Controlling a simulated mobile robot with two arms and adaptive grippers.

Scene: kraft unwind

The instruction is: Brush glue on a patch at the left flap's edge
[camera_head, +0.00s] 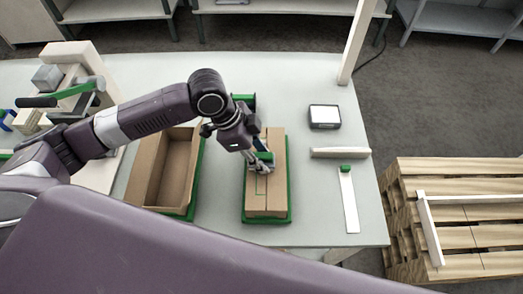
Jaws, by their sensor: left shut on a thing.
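A closed cardboard box (278,190) lies in a green tray (266,218) near the middle of the table. My left gripper (262,166) is over the upper part of the box, shut on a small green-handled tool, probably the glue brush (262,156). The brush tip is hidden by the fingers, so I cannot tell whether it touches the flap. My right gripper is not in view.
An open, empty cardboard box (145,174) stands left of the closed one. On the right are a dark-framed white block (324,116), a white bar (340,153) and a white strip with a green end (349,203). A wooden pallet (455,215) stands beyond the table's right edge.

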